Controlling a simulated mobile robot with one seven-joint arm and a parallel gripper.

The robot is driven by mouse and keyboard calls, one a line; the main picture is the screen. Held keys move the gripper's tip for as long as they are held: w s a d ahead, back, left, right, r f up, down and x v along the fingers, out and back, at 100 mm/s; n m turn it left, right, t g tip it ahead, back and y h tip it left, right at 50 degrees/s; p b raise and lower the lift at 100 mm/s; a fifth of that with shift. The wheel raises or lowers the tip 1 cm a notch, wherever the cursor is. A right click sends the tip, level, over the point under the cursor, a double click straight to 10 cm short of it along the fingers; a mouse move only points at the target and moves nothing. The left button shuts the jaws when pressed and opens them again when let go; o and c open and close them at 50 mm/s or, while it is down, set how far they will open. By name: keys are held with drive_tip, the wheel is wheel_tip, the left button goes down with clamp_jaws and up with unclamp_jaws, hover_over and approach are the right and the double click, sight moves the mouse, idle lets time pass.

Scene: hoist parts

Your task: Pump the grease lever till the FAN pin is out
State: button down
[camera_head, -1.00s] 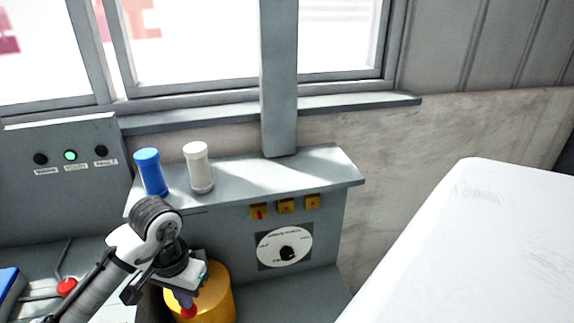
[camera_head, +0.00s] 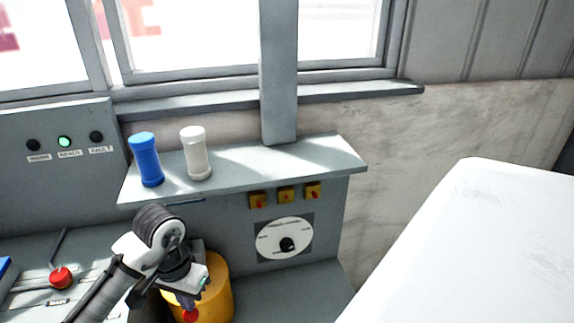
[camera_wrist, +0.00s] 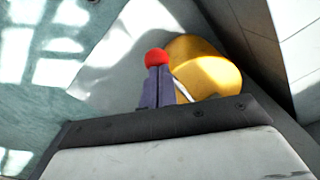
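A yellow pot (camera_head: 218,294) stands low behind my gripper; it also shows in the wrist view (camera_wrist: 205,76). A red ball knob (camera_head: 190,316), seemingly the grease lever's end, is in front of the pot. My gripper (camera_head: 189,301) is just above this knob, pointing down. In the wrist view, my two grey-purple fingers (camera_wrist: 158,74) are side by side with only a thin seam between them. The red knob (camera_wrist: 156,59) is right at their tips, apparently touching and not between them. A pale rod shows beside the fingers. I cannot make out the FAN pin.
A blue cylinder (camera_head: 146,160) and a white one (camera_head: 195,153) stand on the shelf (camera_head: 260,165) above. Below it are yellow switches (camera_head: 285,195) and a round dial (camera_head: 285,240). Another red knob (camera_head: 60,277) is at left. A large white block (camera_head: 480,240) fills the right.

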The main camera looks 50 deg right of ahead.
drive_tip(key=shift+r, duration=0.1)
wheel_tip(320, 180, up, 8)
drive_tip(key=p, duration=0.8)
drive_tip(key=shift+s+a, duration=0.25)
drive_tip(key=shift+s, duration=0.1)
wheel_tip(320, 180, up, 6)
idle(0.7)
idle(0.5)
